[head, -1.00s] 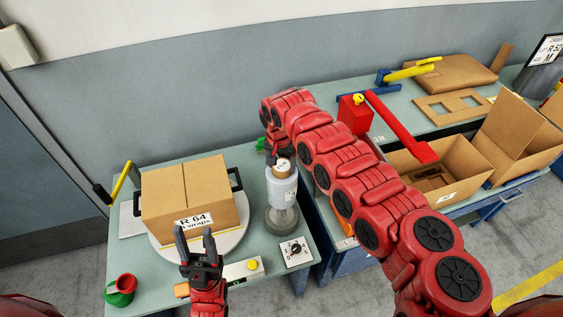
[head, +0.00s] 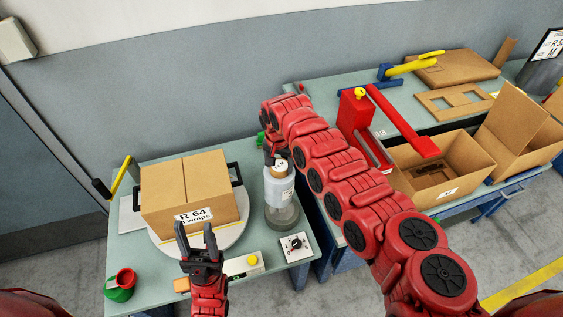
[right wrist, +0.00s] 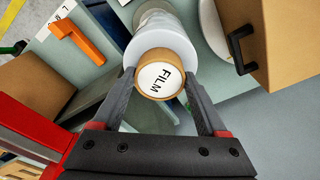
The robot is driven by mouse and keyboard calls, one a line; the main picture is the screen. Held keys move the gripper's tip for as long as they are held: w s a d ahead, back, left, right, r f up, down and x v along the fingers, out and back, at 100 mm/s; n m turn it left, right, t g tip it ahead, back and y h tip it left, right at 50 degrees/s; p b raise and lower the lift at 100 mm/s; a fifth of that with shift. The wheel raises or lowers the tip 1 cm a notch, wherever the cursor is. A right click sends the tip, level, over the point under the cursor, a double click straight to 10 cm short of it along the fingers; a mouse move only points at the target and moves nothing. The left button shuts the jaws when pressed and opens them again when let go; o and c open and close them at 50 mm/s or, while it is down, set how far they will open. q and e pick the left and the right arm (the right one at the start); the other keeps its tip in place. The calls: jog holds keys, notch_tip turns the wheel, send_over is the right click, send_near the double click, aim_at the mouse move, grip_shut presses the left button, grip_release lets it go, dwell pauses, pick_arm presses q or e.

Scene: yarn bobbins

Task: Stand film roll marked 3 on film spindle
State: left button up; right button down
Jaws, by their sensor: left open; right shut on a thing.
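The film roll (head: 279,188) is a pale, upright cylinder with a brown core. Its core end (right wrist: 160,79) reads "FILM" in the right wrist view; I cannot make out a number. My right gripper (right wrist: 160,90) is shut on the core end, one finger on each side. The roll is over the grey round base of the film spindle (head: 283,219) on the left table. The roll hides the spindle's post, and I cannot tell whether the roll touches the base. My left gripper (head: 198,240) is open and empty, in front of the carton.
A carton marked R 64 (head: 188,192) sits on a round turntable left of the roll. A dial box (head: 294,246) stands in front of the spindle. Green and red cups (head: 121,283) are at the front left. A red press (head: 354,120) and open cartons occupy the right table.

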jog(key=shift+a+r+p, duration=0.2)
jog(key=shift+p, duration=0.7)
jog(key=shift+d+f+p, duration=0.25)
jog(key=shift+d+p, duration=0.1)
jog(key=shift+p, duration=0.25)
jog(key=shift+s+d+f, duration=0.1)
jog(key=shift+d, duration=0.15)
jog(key=shift+f, duration=0.1)
jog(key=shift+f+b, duration=3.4)
jog(key=shift+f, duration=0.65)
grip_release()
